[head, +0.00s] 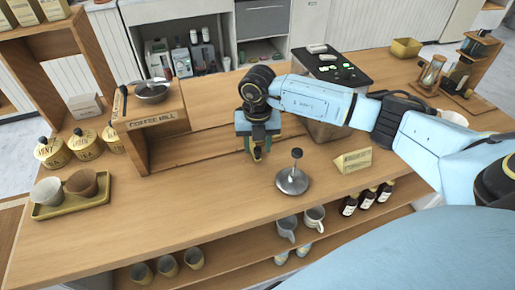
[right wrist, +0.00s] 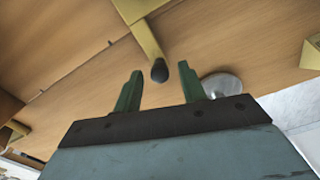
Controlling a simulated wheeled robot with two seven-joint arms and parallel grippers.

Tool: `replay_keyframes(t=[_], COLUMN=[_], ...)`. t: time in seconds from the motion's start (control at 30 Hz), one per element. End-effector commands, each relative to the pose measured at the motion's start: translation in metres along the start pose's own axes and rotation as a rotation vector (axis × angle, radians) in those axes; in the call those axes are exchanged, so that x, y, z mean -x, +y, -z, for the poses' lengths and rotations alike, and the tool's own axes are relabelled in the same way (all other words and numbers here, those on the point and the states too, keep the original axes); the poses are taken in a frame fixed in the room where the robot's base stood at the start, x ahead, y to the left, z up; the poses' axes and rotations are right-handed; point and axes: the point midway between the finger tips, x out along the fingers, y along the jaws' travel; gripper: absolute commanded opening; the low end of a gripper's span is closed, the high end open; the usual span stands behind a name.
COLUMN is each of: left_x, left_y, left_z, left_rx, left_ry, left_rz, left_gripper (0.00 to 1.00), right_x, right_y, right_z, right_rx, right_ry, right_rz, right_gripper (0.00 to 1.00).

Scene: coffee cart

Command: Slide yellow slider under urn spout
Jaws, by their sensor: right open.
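The yellow slider (right wrist: 145,38) shows in the right wrist view as a yellow bar with a dark round knob (right wrist: 159,71) at its near end. My right gripper (right wrist: 156,85) is open, its two green fingers on either side of the knob with gaps between. In the head view the right gripper (head: 257,147) points down over the counter, and a small yellow part of the slider (head: 257,154) shows between its fingers. Most of the slider is hidden there by the gripper. I cannot make out an urn spout in either view. My left gripper is not in view.
A round metal tamper (head: 292,181) stands on the counter (head: 225,215) just right of the gripper. A yellow sign (head: 353,160) is farther right. The wooden coffee mill stand (head: 152,122) is to the left, and a tray (head: 68,204) holds cups at far left.

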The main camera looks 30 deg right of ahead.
Motion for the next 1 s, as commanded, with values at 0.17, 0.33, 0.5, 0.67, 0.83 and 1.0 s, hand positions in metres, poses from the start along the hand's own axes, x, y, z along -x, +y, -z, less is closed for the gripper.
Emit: replay_keyframes(t=[0.17,0.33,0.5,0.67,0.83,1.0], left_x=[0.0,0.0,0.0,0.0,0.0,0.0], left_y=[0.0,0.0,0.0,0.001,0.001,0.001], left_z=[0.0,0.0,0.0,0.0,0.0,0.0], left_rx=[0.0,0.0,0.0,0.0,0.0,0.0], left_ry=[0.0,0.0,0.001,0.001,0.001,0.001], left_rz=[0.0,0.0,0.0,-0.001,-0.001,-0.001], left_gripper=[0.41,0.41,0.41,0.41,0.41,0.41], right_x=[-0.015,-0.019,-0.018,-0.018,-0.018,-0.018], right_y=[0.001,0.001,0.001,0.001,0.001,0.0], right_z=[0.0,0.0,0.0,0.0,0.0,0.0], right_rx=[0.0,0.001,0.001,0.001,0.001,0.0], right_ry=[0.0,-0.001,0.0,0.0,0.0,-0.001], right_rz=[-0.001,-0.001,-0.001,-0.001,-0.001,-0.001], right_gripper=[0.41,0.41,0.4,0.19,0.0,0.0])
